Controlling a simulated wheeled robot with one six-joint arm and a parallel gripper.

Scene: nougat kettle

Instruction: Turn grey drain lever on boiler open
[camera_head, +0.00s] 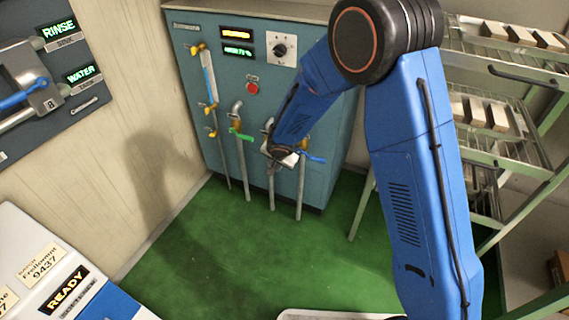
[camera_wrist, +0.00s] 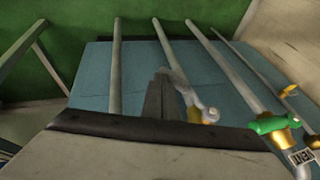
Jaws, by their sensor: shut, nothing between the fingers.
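The boiler (camera_head: 222,75) is a teal cabinet with several pipes down its front. The grey drain lever (camera_wrist: 183,82) shows in the wrist view beside a brass valve body (camera_wrist: 194,115) on the middle pipe. My gripper (camera_wrist: 160,90) is shut and empty, its dark fingers close beside the grey lever, on its left there. Whether they touch it I cannot tell. In the head view my gripper (camera_head: 274,160) is at the middle pipe, and my wrist hides most of the grey lever.
A green lever (camera_head: 241,135) is on the pipe to the left, and a blue lever (camera_head: 312,157) is on the right. A metal rack with trays (camera_head: 500,95) stands right of the boiler. The green floor (camera_head: 215,250) in front is clear.

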